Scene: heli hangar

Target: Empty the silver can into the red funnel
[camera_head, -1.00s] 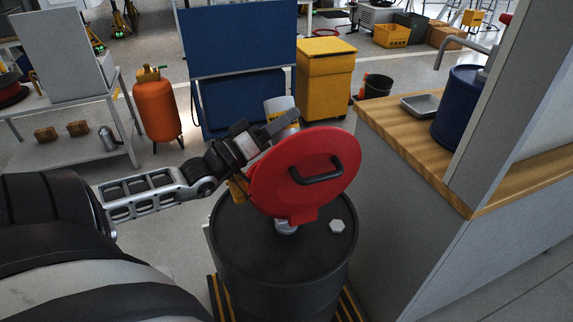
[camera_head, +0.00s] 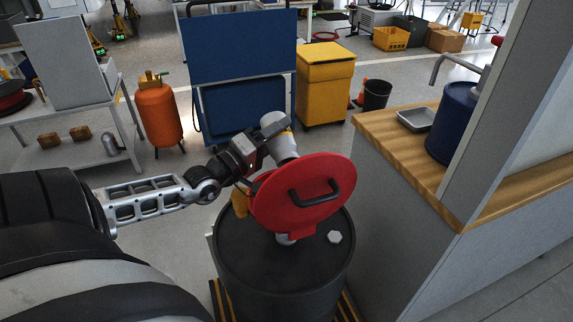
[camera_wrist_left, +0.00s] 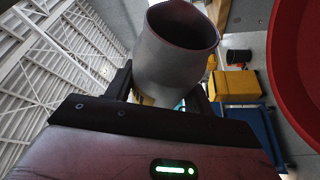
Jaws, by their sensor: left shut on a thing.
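My left gripper (camera_head: 265,143) is shut on the silver can (camera_head: 284,147). The can is held tilted behind the red funnel's (camera_head: 303,196) raised round lid, close to it. The lid has a black handle and faces me; it hides the funnel's bowl and part of the can. The funnel stands on a black drum (camera_head: 270,262). In the left wrist view the can's (camera_wrist_left: 165,65) open mouth shows above the fingers, its inside dark, and part of the red funnel (camera_wrist_left: 300,60) fills the right edge. I cannot see anything flowing. My right gripper is not in view.
A white hex cap (camera_head: 334,237) sits on the drum top. A wood-topped counter (camera_head: 400,150) stands close on the right with a tray (camera_head: 416,119) and a blue drum (camera_head: 455,125). An orange tank (camera_head: 158,115) and a yellow bin (camera_head: 325,85) are behind.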

